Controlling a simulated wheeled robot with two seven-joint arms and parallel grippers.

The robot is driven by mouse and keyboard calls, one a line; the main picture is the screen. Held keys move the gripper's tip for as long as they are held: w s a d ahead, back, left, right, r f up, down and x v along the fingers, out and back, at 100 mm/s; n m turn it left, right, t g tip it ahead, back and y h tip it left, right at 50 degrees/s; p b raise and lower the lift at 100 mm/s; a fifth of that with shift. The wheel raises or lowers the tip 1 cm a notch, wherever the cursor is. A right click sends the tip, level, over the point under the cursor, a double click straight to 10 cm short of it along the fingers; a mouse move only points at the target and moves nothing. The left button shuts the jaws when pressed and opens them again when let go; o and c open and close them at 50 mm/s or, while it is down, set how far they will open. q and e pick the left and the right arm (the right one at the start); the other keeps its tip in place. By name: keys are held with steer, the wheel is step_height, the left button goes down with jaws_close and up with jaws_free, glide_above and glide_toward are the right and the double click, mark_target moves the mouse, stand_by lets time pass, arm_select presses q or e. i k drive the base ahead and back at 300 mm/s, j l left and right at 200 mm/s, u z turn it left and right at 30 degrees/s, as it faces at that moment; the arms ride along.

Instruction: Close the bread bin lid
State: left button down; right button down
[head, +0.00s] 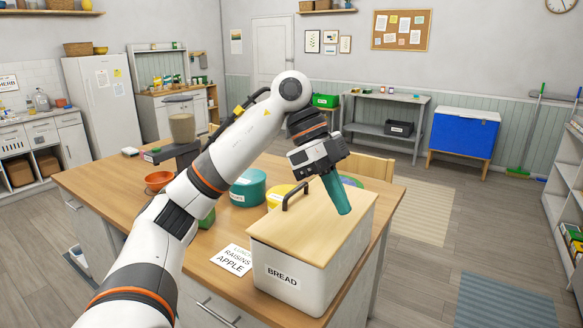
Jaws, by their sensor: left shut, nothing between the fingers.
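The bread bin (313,285) is a white box labelled BREAD at the front right corner of the wooden-topped counter. Its light wooden lid (290,236) lies over the top and looks flat, with no clear gap seen. A dark bar handle (292,196) stands on the lid's far left part. My left gripper (344,212) points down over the right part of the lid, its teal fingers together and empty. I cannot tell whether the fingertips touch the lid. The gripper hides some of the lid's far edge. My right gripper is not in view.
A paper note (232,261) lies left of the bin. A teal canister (248,188), a yellow container (281,196) and an orange bowl (158,181) stand farther back on the counter (105,187). A wooden chair (365,166) stands behind it. The floor to the right is open.

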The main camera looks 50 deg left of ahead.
mark_target(307, 227)
steer(key=i+j, duration=0.15)
steer(key=j, duration=0.25)
steer(key=i+j, duration=0.15)
steer(key=j, duration=0.2)
steer(key=i+j, duration=0.15)
steer(key=j, duration=0.25)
steer(key=i+j, duration=0.15)
steer(key=j, duration=0.25)
